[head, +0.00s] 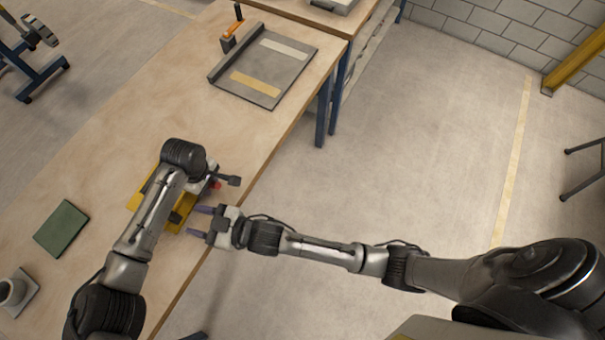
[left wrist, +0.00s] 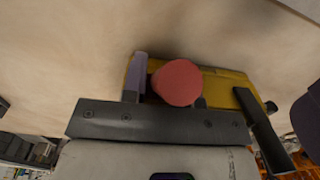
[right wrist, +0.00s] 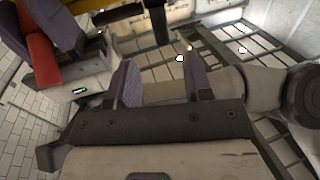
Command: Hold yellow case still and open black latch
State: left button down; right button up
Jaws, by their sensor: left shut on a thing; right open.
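The yellow case (head: 185,219) lies on the wooden bench near its right edge, partly hidden under my left arm. My left gripper (head: 213,184) is above the case, shut on a red round piece, seen end-on in the left wrist view (left wrist: 178,82). The yellow body also shows behind that piece (left wrist: 225,85). A small black part (head: 175,217) on the case may be the latch; I cannot tell for sure. My right gripper (head: 201,221) is open and empty, its purple fingers beside the case's near right end. In the right wrist view the red piece (right wrist: 41,60) sits between my left fingers.
A grey tray (head: 235,80) with pale strips lies farther up the bench (head: 130,110). A green book-like block (head: 62,229) and a white cup (head: 14,290) are at the left. Open floor lies right of the bench edge.

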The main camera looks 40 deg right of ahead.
notch_tip(320, 180, down, 4)
jog(key=d+g+h, duration=0.2)
jog(key=h, duration=0.1)
jog(key=s+d+r+m+g+h, duration=0.2)
jog(key=s+d, duration=0.3)
jog(key=d, duration=0.5)
jog(key=s+d+r+m+g+h, duration=0.1)
jog(key=s+d+h, duration=0.3)
jog(key=d, duration=0.7)
jog(key=shift+s+d+r+m+g+h, duration=0.25)
jog(key=shift+s+r+m+g+h, duration=0.15)
jog(key=shift+m+g+h, duration=0.4)
